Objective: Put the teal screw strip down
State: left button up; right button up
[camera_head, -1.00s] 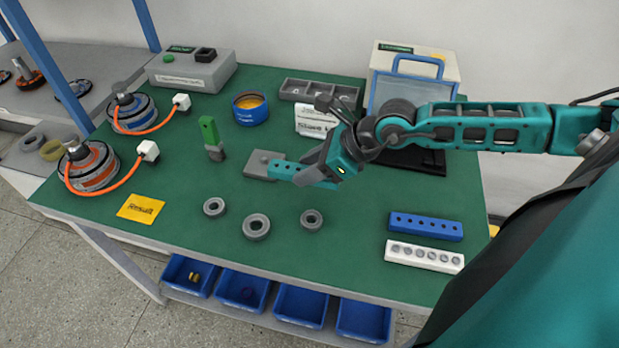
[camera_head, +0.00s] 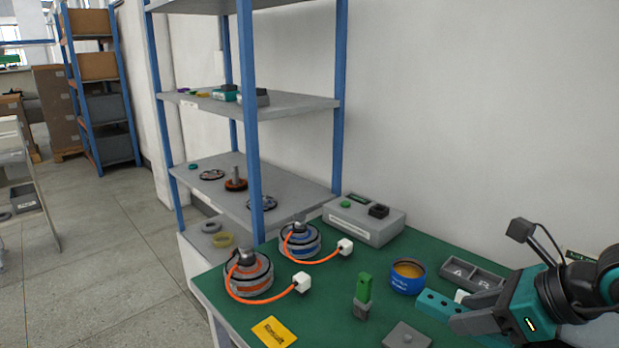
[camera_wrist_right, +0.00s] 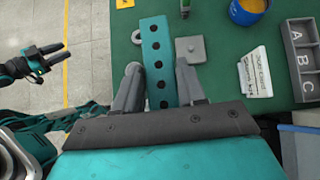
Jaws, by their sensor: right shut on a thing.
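My right gripper (camera_head: 478,312) is shut on the teal screw strip (camera_head: 438,304), which has a row of dark holes. The strip also shows in the right wrist view (camera_wrist_right: 157,50), gripped between the two fingers (camera_wrist_right: 158,88) and pointing away from the wrist. It appears held above the green table (camera_head: 345,325), near a grey square plate (camera_head: 407,337); the exact height is unclear. My left gripper (camera_wrist_right: 48,60) shows at the left of the right wrist view, over the floor, its fingers apart and empty.
A green-handled block (camera_head: 362,297), a blue round tin (camera_head: 408,276) and a grey lettered tray (camera_wrist_right: 301,50) stand near the strip. Two motors (camera_head: 248,274) with orange cables are at the left. A shelf rack (camera_head: 250,105) stands behind the table's left end.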

aim_at(440, 317)
jog(key=shift+n+g+y, duration=0.3)
jog(key=shift+n+y, duration=0.2)
jog(key=shift+n, duration=0.4)
jog(key=a, duration=0.5)
jog(key=shift+w+f, duration=0.3)
jog(key=shift+f, duration=0.05)
jog(key=shift+s+a+f+g, duration=0.1)
jog(key=shift+a+f+g, duration=0.1)
jog(key=shift+a, duration=0.25)
jog(key=shift+s+a+f+g, duration=0.1)
jog(key=shift+a+f+g, duration=0.1)
jog(key=shift+a, duration=0.2)
